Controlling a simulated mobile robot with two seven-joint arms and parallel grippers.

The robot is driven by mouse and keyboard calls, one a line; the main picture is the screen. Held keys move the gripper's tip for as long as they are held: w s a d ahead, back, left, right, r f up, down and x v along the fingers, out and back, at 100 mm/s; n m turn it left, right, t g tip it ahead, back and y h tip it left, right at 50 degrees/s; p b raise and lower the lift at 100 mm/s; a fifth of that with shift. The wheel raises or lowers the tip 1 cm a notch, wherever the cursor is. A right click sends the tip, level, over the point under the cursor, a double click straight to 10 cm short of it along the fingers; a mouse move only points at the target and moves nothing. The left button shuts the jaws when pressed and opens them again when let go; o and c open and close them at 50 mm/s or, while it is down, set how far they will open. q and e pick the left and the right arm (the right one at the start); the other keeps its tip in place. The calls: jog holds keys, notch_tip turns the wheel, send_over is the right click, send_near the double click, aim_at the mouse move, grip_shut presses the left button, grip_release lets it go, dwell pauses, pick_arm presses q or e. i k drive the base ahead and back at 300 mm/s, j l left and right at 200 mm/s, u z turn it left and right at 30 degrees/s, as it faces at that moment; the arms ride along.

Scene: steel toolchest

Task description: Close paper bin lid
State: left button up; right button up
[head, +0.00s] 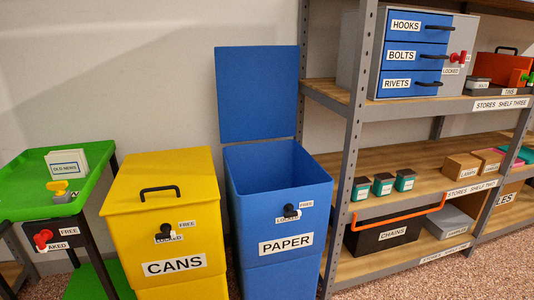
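The blue paper bin (303,224) stands in the middle, with a white PAPER label on its front. Its flat blue lid (258,92) stands open and upright at the back, near the wall. The bin's inside shows as an open blue cavity. A black knob (291,209) sits on the bin's front beside small FREE and LOCKED labels; its exact setting is hard to read. Neither of my grippers is in view.
A yellow CANS bin (193,225) with a closed, handled lid stands left of the paper bin. Further left is a green tray cart (22,193). A steel shelf rack (352,125) with drawers and boxes stands close on the right.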

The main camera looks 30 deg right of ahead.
aim_at(257, 86)
jog(key=i+l+u, duration=0.2)
jog(key=l, duration=0.2)
jog(key=i+l+u, duration=0.1)
jog(key=l+u, duration=0.15)
jog(key=l, duration=0.2)
jog(key=i+l+u, duration=0.2)
jog(key=l, duration=0.25)
jog(key=k+j, duration=0.05)
jog(key=k, duration=0.05)
